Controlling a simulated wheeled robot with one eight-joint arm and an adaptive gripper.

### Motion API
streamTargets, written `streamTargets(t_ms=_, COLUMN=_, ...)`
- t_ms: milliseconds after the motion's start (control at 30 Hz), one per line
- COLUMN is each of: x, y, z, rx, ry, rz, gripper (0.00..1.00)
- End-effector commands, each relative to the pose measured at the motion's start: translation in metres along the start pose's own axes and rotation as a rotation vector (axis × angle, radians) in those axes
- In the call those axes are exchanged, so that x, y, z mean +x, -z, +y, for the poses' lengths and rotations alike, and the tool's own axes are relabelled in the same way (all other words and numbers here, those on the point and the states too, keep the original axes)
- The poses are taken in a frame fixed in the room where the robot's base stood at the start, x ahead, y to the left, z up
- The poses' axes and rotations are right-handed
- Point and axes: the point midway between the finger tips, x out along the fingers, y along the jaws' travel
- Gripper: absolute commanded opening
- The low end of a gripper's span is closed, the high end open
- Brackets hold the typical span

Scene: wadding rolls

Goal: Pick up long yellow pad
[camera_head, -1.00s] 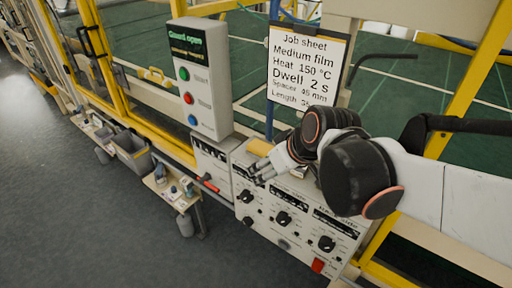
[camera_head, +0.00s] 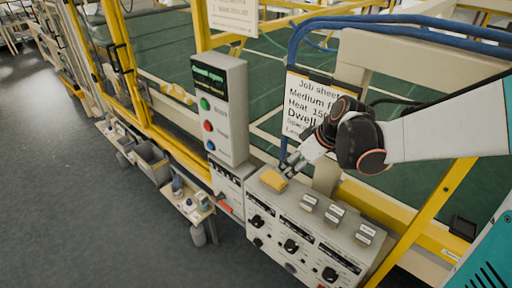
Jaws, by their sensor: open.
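A yellow pad (camera_head: 273,180) lies flat on top of the grey control console, near its left end. My gripper (camera_head: 288,168) is open and appears empty, with its fingers pointing down and left. It is close beside the pad, up and to the right of it in the picture. I cannot tell whether the fingers touch the pad or how high they are above the console.
Several small grey labelled blocks (camera_head: 334,214) stand on the console (camera_head: 262,217) right of the pad. A grey button box (camera_head: 221,110) rises at its left. A job sheet (camera_head: 308,97) hangs behind my gripper. Yellow guard posts (camera_head: 427,218) flank the console.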

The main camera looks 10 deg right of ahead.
Motion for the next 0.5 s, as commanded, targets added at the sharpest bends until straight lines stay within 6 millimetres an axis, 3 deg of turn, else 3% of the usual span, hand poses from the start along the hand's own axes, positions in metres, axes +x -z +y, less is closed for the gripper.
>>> streamTargets(t_ms=233, x=0.049, y=-0.001, z=0.0, rx=-0.002, ry=0.0, rz=0.0, gripper=0.69)
streamTargets(t_ms=500, x=0.071, y=0.0, z=0.0, rx=0.001, ry=-0.001, rz=0.0, gripper=0.69)
